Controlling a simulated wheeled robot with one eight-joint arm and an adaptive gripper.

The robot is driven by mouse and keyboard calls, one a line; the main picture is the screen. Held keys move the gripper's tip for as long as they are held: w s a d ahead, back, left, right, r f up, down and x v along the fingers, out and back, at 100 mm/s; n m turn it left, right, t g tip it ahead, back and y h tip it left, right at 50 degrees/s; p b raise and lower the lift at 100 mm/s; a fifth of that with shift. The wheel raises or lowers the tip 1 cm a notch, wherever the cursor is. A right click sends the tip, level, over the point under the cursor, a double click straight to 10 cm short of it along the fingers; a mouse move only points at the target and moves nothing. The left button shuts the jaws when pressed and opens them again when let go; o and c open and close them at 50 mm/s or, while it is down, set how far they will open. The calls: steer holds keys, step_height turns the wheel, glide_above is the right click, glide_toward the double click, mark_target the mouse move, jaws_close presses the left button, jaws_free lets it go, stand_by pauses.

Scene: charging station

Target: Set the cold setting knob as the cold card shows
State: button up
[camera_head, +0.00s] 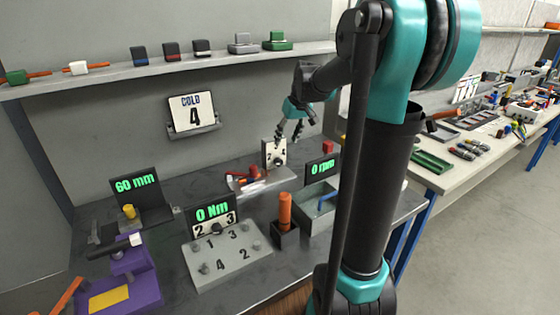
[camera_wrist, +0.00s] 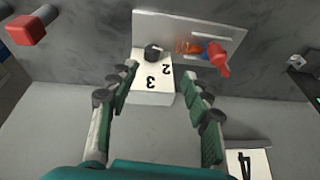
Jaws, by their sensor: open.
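The cold card (camera_head: 194,114) hangs on the back wall and reads COLD 4. A small dial box (camera_head: 268,146) with a white numbered face stands on the bench by the wall. Its black knob (camera_wrist: 153,52) shows in the wrist view, with a 3 and a 2 readable on the dial face (camera_wrist: 151,72). No label names this knob, and its pointer setting is unclear. My gripper (camera_head: 288,133) is open just above and beside the box; the wrist view shows the fingers (camera_wrist: 158,78) on either side of the dial face, apart from the knob.
A grey tray (camera_head: 262,185) with red and orange parts lies close to the dial box. A display (camera_head: 322,172) reads 0 rpm. A red block (camera_wrist: 30,27) is at the wrist view's upper left. Another numbered panel (camera_head: 227,262) stands in front, beside an orange-handled holder (camera_head: 285,232).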

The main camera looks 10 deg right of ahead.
mark_target(280, 160)
steer(key=shift+n+t+h, duration=0.5)
steer(key=shift+t+h, duration=0.3)
steer(key=x, duration=0.4)
steer(key=a+x, duration=0.1)
steer(key=x, duration=0.9)
steer(key=shift+s+a, duration=0.15)
steer(key=shift+c, duration=0.6)
jaws_close()
